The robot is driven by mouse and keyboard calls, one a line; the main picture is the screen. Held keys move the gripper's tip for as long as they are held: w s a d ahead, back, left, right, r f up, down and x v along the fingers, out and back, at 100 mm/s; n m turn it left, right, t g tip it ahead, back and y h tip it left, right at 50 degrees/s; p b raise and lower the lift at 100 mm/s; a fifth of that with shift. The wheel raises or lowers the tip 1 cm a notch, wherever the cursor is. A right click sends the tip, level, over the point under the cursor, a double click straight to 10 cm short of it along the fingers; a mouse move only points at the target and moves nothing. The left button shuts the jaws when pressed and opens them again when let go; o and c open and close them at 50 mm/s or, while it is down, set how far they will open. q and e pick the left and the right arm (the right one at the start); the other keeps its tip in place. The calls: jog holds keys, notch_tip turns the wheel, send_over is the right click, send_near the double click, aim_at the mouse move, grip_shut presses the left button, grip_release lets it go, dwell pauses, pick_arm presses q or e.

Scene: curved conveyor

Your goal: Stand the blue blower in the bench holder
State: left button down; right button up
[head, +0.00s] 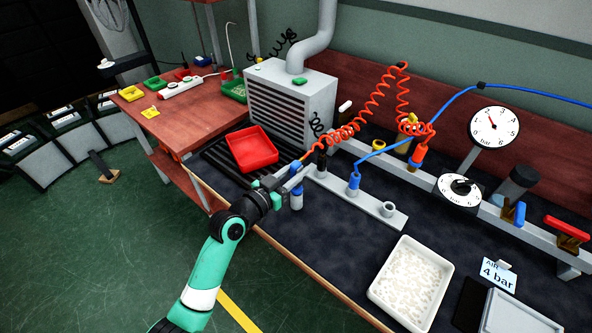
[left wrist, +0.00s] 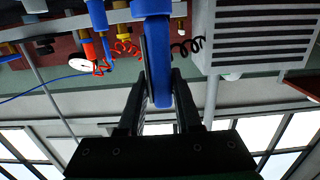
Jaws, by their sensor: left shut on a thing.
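The blue blower (head: 297,199) is in the jaws of my left gripper (head: 290,182), over the front part of the dark bench. In the left wrist view the blue blower (left wrist: 158,62) stands between the two dark fingers (left wrist: 159,85), which are shut on it. A long grey bench holder bar (head: 372,208) lies just right of the gripper. An open, empty-looking ring (head: 388,209) sits near its right end. A blue fitting (head: 354,183) with a blue hose stands at its middle, and a dark piece (head: 321,161) stands near its left end. My right gripper is not in view.
A red coiled hose (head: 345,133) stretches from near the gripper up to the right. A red tray (head: 251,148) lies behind the gripper, beside a grey slatted box (head: 290,100). A white tray of pale pieces (head: 412,282) is at the front right. Gauges and valves line the back.

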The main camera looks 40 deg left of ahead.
pick_arm(q)
jog(key=shift+f+b, duration=0.35)
jog(key=shift+f, duration=0.15)
jog(key=c, duration=0.5)
grip_release()
jog(key=s+p, duration=0.1)
jog(key=s, duration=0.3)
jog(key=s+p, duration=0.1)
jog(key=s, duration=0.2)
jog(key=s+d+r+p, duration=0.1)
jog(key=s, duration=0.3)
jog(key=shift+s, duration=0.3)
